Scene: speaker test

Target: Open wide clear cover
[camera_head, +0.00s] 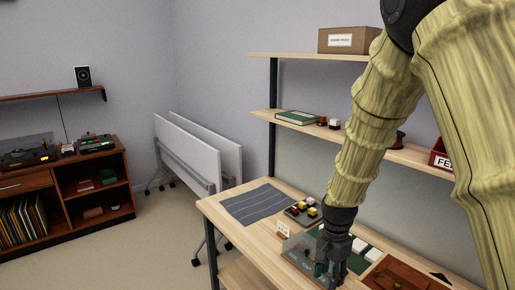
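A see-through, grey-green tinted piece (299,252), which looks like the clear cover, lies on the wooden workbench near its front edge. My gripper (331,271) points down at the right part of this piece, and overlaps it in the picture. I cannot tell whether the fingers touch it. The fingers are small and dark, so their opening does not show clearly. My gripper and wrist hide part of the cover and what is under it.
A small white sign (283,229) and a tray of coloured knobs (302,211) stand behind the cover. A striped grey mat (253,204) lies at left. White pieces (360,246) and a brown wooden box (402,276) are at right. A shelf (345,140) hangs above the bench.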

